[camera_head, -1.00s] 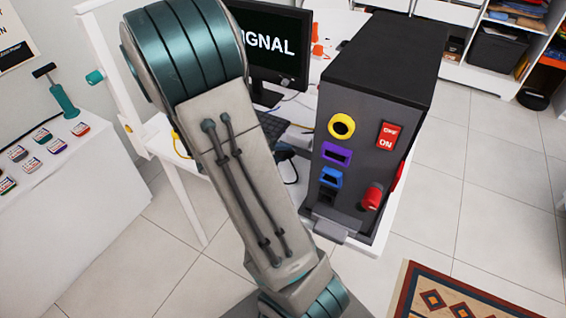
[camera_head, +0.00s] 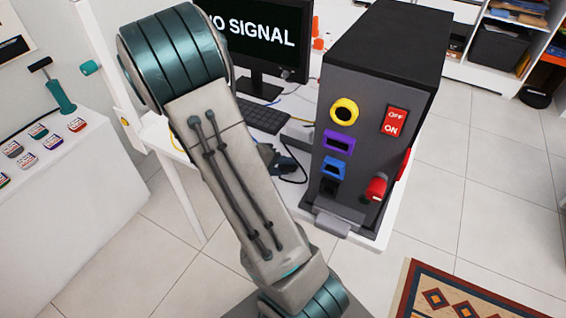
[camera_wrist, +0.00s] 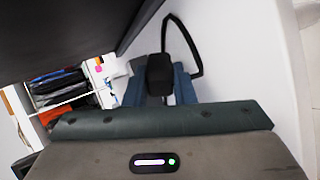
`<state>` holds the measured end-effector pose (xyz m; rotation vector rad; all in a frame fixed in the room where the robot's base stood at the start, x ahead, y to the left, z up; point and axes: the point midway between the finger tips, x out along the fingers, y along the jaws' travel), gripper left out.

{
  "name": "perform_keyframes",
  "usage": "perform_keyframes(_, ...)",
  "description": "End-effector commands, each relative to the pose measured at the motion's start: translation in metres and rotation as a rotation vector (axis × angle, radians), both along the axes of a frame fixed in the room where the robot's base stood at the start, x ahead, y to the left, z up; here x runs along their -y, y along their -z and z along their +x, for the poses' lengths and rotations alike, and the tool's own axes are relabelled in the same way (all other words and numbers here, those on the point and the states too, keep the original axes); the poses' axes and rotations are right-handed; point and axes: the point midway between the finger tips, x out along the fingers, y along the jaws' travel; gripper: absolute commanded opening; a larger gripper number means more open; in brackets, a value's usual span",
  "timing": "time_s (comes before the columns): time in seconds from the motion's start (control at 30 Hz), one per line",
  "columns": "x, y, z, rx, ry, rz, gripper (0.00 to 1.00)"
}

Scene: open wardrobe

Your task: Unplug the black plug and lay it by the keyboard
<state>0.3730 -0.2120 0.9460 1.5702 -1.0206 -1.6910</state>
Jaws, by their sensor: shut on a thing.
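My gripper (camera_wrist: 159,96) is shut on the black plug (camera_wrist: 160,74), which sits between the blue fingers in the wrist view. A black cable (camera_wrist: 193,48) loops from the plug. In the head view my arm hides most of the gripper; a dark blue part (camera_head: 284,162) shows left of the computer tower (camera_head: 362,150), with the cable curving beside it. The plug is apart from the tower's front. The lowest, black socket (camera_head: 328,187) on that front looks empty. The keyboard (camera_head: 262,116) lies on the white desk in front of the monitor, partly hidden by my arm.
The monitor (camera_head: 268,40) reads "NO SIGNAL". The tower carries yellow, purple and blue sockets, a red switch (camera_head: 394,121) and a red knob (camera_head: 376,187). Some desk shows between keyboard and tower. A white counter (camera_head: 80,190) with several coloured items stands at left.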

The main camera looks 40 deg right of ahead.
Motion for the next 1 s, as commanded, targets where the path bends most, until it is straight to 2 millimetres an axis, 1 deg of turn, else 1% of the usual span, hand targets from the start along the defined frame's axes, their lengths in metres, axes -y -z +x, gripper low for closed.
perform_keyframes(0.1,0.0000,0.0031,0.0000,0.000,0.000,0.000,0.00)
perform_keyframes(0.37,0.0001,0.0032,0.0001,0.000,0.000,0.000,0.00)
perform_keyframes(0.4,0.0001,0.0032,0.0001,0.000,0.000,0.000,0.29)
perform_keyframes(0.47,0.0001,0.0032,0.0001,0.000,0.000,0.000,0.46)
perform_keyframes(0.5,0.0000,0.0033,0.0001,0.000,0.000,0.001,0.49)
perform_keyframes(0.67,-0.0003,0.0038,-0.0001,-0.001,-0.001,0.002,0.49)
perform_keyframes(0.7,-0.0004,0.0040,-0.0002,-0.001,-0.001,0.002,0.54)
perform_keyframes(0.77,-0.0005,0.0043,-0.0002,0.000,-0.001,0.003,0.56)
perform_keyframes(1.0,-0.0011,0.0056,-0.0006,-0.002,-0.002,0.005,0.55)
